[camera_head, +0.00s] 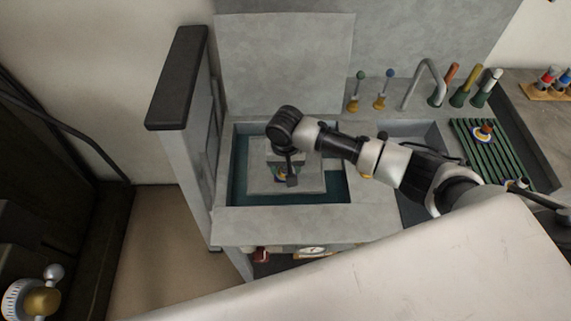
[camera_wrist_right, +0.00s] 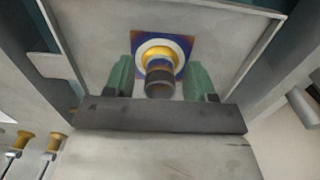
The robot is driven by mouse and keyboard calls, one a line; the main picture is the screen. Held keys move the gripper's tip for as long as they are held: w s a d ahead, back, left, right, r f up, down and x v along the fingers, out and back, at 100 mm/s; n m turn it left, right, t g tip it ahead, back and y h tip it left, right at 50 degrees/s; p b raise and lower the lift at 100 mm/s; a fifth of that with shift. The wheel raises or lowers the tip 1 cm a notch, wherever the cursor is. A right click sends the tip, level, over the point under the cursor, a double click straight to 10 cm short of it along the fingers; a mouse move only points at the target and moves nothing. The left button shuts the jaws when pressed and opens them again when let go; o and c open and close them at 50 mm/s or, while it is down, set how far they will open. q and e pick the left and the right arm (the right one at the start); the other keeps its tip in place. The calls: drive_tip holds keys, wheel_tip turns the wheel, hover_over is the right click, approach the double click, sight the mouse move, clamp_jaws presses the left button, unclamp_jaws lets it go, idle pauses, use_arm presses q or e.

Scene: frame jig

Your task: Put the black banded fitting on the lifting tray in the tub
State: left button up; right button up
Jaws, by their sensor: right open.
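The fitting (camera_wrist_right: 159,84), a short dark cylinder with a brownish band, shows in the right wrist view in front of a yellow and white ring on a blue and orange square patch. The pale grey lifting tray (camera_head: 312,180) lies in the tub (camera_head: 239,180), with teal around it. My right gripper (camera_head: 289,181) is over the tray and partly hides it in the head view. In the wrist view its two green fingers (camera_wrist_right: 159,80) are open, one on each side of the fitting, with gaps visible. My left gripper is not in view.
A green slatted rack (camera_head: 470,140) at the right holds another fitting (camera_head: 485,131) with a red-orange top. A tap (camera_head: 430,75) and several upright handled tools (camera_head: 466,86) stand behind. A tall grey panel with a black top (camera_head: 180,75) bounds the tub's left side.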

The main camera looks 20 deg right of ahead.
wheel_tip(320, 180, up, 12)
drive_tip(key=shift+r, duration=0.2)
idle(0.6)
